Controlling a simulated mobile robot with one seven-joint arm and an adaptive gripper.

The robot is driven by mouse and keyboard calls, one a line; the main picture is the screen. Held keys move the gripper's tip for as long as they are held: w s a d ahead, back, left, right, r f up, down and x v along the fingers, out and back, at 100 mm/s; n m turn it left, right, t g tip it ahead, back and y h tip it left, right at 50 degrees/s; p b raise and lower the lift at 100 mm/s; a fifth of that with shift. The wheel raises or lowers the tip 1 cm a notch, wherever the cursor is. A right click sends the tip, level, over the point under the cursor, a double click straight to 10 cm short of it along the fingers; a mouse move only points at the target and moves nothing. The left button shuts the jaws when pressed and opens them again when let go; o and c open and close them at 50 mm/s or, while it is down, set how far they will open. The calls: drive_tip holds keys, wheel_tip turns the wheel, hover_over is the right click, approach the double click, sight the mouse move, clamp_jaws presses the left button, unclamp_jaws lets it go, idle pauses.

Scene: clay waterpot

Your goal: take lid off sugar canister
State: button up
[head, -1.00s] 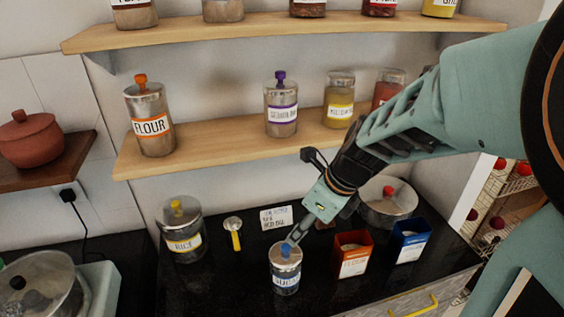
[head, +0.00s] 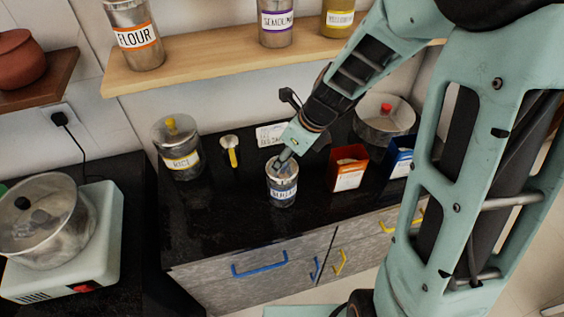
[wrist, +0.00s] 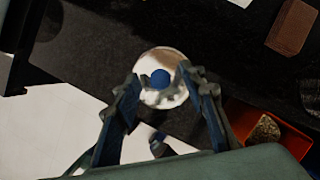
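The sugar canister (head: 283,190) is a small clear jar with a blue-edged label and a metal lid, standing upright near the front of the black counter. Its label is hard to read now. In the wrist view its round lid (wrist: 172,96) has a blue knob (wrist: 160,79) at the middle. My gripper (wrist: 160,76) is open, pointing down over the lid, with one finger on each side of the knob and gaps between. In the head view my gripper (head: 284,158) covers the knob and part of the lid.
A rice canister (head: 178,150) and a yellow-handled scoop (head: 231,150) are to the left. A red box (head: 347,168) and a blue box (head: 400,158) are to the right, with a lidded pot (head: 384,122) behind. A shelf (head: 190,70) hangs above. The counter's front left is clear.

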clamp_jaws()
drive_tip(key=shift+r, duration=0.15)
